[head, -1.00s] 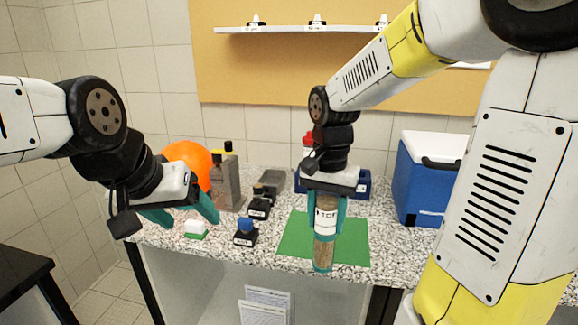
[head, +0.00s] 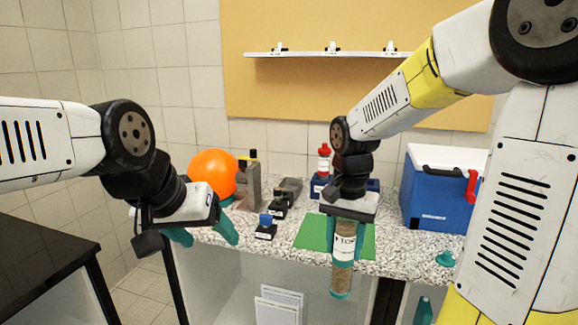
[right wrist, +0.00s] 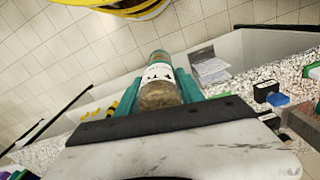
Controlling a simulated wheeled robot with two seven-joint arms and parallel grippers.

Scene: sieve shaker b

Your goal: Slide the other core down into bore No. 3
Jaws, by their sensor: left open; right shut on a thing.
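My right gripper (head: 346,268) is shut on a speckled brown cylindrical core (head: 341,280) with a white printed label. The core hangs upright in front of the bench edge, with a teal band at its lower end. In the right wrist view the core (right wrist: 159,92) sits between the two teal fingers. My left gripper (head: 205,237) is open and empty at the left front of the bench, pointing down. I cannot make out bore No. 3 or its number in these views.
On the speckled bench (head: 395,262) are a green mat (head: 312,232), a blue cooler (head: 433,192), an orange ball (head: 213,172), grey bottles (head: 248,188) and small black stamps (head: 266,229). A red-capped bottle (head: 323,160) stands behind. A shelf (head: 300,54) hangs above.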

